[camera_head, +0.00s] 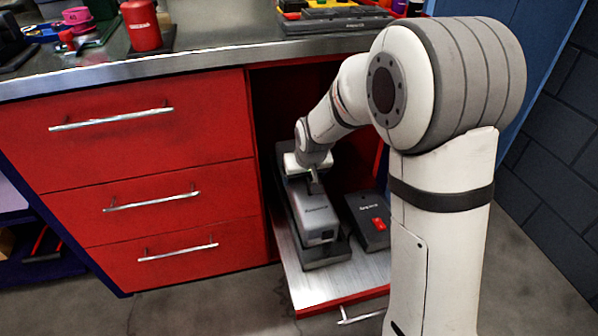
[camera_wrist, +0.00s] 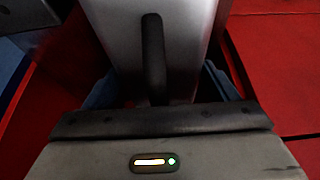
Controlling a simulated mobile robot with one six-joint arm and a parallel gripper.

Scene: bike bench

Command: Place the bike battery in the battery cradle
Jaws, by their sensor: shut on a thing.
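The bike battery (camera_head: 318,217) is a long grey box with dark lettering, lying lengthwise on the pull-out shelf inside the open bay. The battery cradle (camera_head: 327,259) is a dark, long holder under and around it. The battery lines up with the cradle, but I cannot tell whether it is fully seated. My gripper (camera_head: 315,186) is over the battery's far half, shut on it from above. In the wrist view, the battery's pale grey top (camera_wrist: 188,40) and dark handle bar (camera_wrist: 153,58) show; the fingertips' contact is not clear.
A dark box with a red switch (camera_head: 369,221) lies right of the cradle on the pale shelf (camera_head: 312,287). Red drawers (camera_head: 150,190) flank the bay on the left.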

